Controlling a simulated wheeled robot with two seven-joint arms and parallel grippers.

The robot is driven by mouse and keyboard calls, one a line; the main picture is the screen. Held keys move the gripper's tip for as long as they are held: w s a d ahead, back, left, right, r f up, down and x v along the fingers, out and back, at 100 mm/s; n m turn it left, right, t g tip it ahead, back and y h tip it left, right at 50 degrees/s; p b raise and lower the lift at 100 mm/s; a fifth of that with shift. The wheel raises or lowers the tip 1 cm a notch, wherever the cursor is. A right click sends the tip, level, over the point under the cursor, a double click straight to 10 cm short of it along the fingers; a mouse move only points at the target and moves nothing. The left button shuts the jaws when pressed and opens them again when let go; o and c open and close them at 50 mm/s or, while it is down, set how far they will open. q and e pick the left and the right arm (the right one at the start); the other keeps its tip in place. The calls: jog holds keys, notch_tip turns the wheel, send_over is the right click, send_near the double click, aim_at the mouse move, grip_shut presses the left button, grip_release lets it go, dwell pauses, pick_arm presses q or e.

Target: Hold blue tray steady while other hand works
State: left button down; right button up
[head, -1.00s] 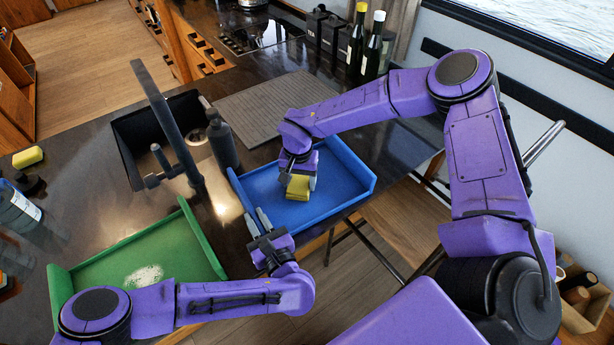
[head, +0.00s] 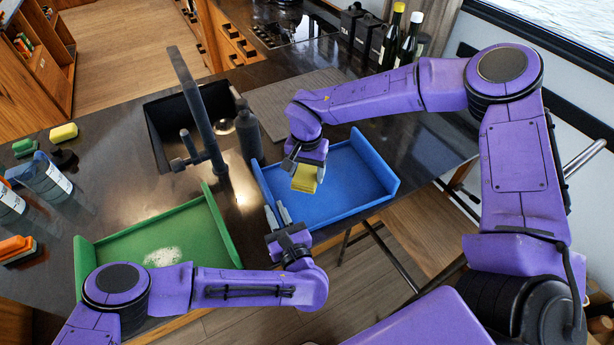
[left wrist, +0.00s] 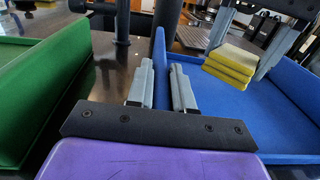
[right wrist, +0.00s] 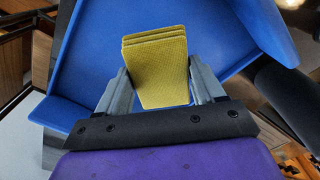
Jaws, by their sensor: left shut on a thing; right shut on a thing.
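The blue tray (head: 350,200) lies on the counter near its front edge. My left gripper (head: 277,215) is shut on its left wall; the left wrist view shows one finger on each side of the wall (left wrist: 159,50). My right gripper (head: 305,168) is shut on a stack of yellow cloths or sponges (head: 305,180) over the left part of the blue tray. The right wrist view shows the yellow stack (right wrist: 158,75) between the fingers. I cannot tell whether it touches the tray floor.
A green tray (head: 115,262) with a whitish patch lies to the left. A sink with a dark tap (head: 198,110) and a dark bottle (head: 248,135) stand behind. Wine bottles (head: 390,40) stand at the back. A yellow sponge (head: 63,132) and other bottles are at the far left.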

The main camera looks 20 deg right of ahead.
jog(key=shift+r, duration=1.45)
pick_arm(q)
jog(key=c, duration=0.9)
grip_release()
jog(key=shift+s, duration=0.1)
jog(key=s, duration=1.2)
jog(key=shift+w, duration=0.1)
